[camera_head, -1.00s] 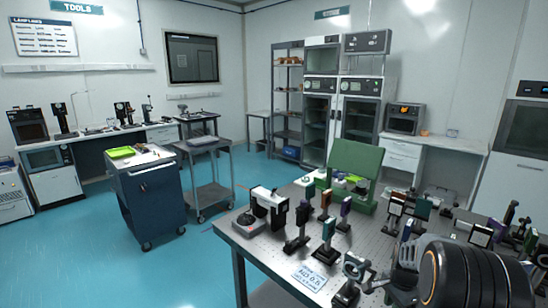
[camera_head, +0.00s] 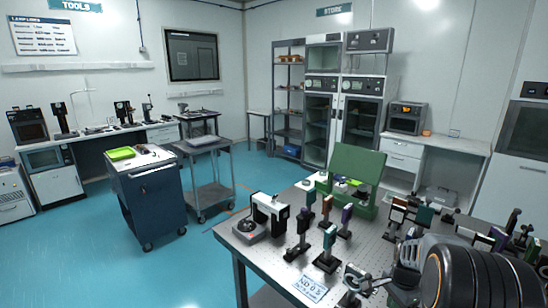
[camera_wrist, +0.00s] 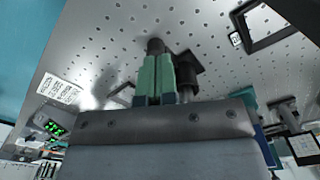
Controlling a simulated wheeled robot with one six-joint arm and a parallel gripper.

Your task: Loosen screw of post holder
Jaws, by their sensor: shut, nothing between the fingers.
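In the wrist view my gripper (camera_wrist: 157,60) has its greenish fingers together, shut and empty. A dark round knob-like part (camera_wrist: 155,46) shows just past the fingertips; I cannot tell whether they touch it. A black post holder or mount (camera_wrist: 187,70) stands close beside the fingers on the right. In the head view a post with a ring-shaped mount (camera_head: 354,277) stands near the table's front edge, left of my arm. My arm hides part of the table there, and the fingertips cannot be made out in that view. The screw itself is not clearly visible.
The perforated optical table (camera_head: 262,262) holds several posts with mounts, a white-and-black microscope-like device (camera_head: 270,212), a green open box (camera_head: 357,172) and a printed label (camera_head: 310,288). A blue cart (camera_head: 150,205) and a grey trolley (camera_head: 205,190) stand left on open floor.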

